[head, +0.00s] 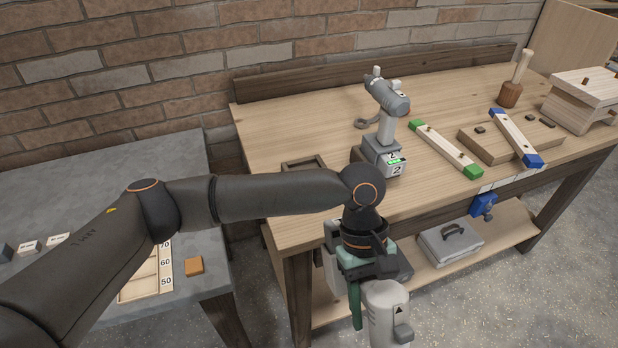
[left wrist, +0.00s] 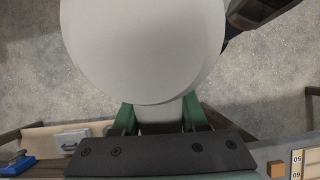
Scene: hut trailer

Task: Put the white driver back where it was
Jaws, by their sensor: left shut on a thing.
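The white driver (head: 385,312) hangs below my left gripper (head: 372,284) in the head view, in front of the bench's front edge. The gripper's green fingers are shut on it. In the left wrist view, a large pale round part of the white driver (left wrist: 145,50) fills the upper middle, with the left gripper (left wrist: 160,118) fingers on either side of its narrower part. The driver's lower end is cut off in the head view. A grey driver (head: 386,105) stands upright on a block marked 2 (head: 377,163) on the bench. My right gripper is not in view.
A dark rectangular frame (head: 303,162) lies at the bench's left, partly behind my arm. Green-ended (head: 446,149) and blue-ended (head: 516,137) bars, a mallet (head: 513,85) and a wooden block stand (head: 583,98) occupy the right. A grey case (head: 450,243) sits on the lower shelf.

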